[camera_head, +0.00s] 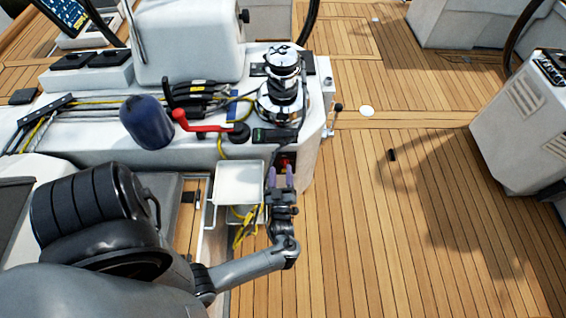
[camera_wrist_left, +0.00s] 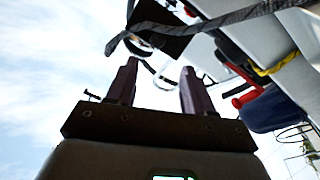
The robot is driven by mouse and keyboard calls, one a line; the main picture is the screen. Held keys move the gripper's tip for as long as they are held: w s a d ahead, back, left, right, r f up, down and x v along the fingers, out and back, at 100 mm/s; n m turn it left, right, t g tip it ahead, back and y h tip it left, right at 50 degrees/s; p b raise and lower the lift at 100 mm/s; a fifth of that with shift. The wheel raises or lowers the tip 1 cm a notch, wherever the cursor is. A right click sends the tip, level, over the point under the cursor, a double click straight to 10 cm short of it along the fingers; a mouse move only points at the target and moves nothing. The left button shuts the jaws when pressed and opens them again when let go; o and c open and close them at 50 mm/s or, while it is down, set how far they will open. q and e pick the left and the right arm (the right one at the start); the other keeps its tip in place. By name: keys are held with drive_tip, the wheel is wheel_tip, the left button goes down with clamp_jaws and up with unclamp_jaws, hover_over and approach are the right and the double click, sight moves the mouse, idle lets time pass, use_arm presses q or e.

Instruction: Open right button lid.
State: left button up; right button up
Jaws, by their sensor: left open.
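A small dark button panel (camera_head: 285,155) with a red spot sits on the front face of the white cockpit console, below the winch. My left gripper (camera_head: 281,175) is just in front of and below this panel, with its two purple fingers apart and nothing seen between them. In the left wrist view the fingers (camera_wrist_left: 158,85) also stand apart, below a dark flat piece (camera_wrist_left: 158,28) that a grey strap crosses. I cannot tell whether this piece is the lid, or whether the fingers touch the panel. My right gripper is not in view.
A chrome winch (camera_head: 279,95) stands above the panel. A red handle (camera_head: 205,124) and a blue-covered winch (camera_head: 147,122) lie left. A white open bin (camera_head: 240,180) with yellow rope below it is close left of my gripper. The wooden deck (camera_head: 380,230) to the right is mostly clear.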

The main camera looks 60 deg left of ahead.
use_arm(q)
drive_tip(key=w+d+r+m+t+h, duration=0.25)
drive_tip(key=d+m+h, duration=0.4)
drive_tip(key=h, duration=0.55)
drive_tip(key=s+d+r+m+g+h, duration=0.5)
drive_tip(key=s+d+m, duration=0.1)
drive_tip(key=d+m, duration=0.35)
drive_tip(key=n+t+y+p, duration=0.2)
drive_tip(key=n+y, duration=1)
drive_tip(key=y, duration=0.3)
approach(282, 140)
drive_tip(key=x, duration=0.6)
drive_tip(key=shift+w+a+f+b, duration=0.25)
drive_tip(key=shift+f+b, duration=0.15)
drive_tip(key=shift+b, duration=0.05)
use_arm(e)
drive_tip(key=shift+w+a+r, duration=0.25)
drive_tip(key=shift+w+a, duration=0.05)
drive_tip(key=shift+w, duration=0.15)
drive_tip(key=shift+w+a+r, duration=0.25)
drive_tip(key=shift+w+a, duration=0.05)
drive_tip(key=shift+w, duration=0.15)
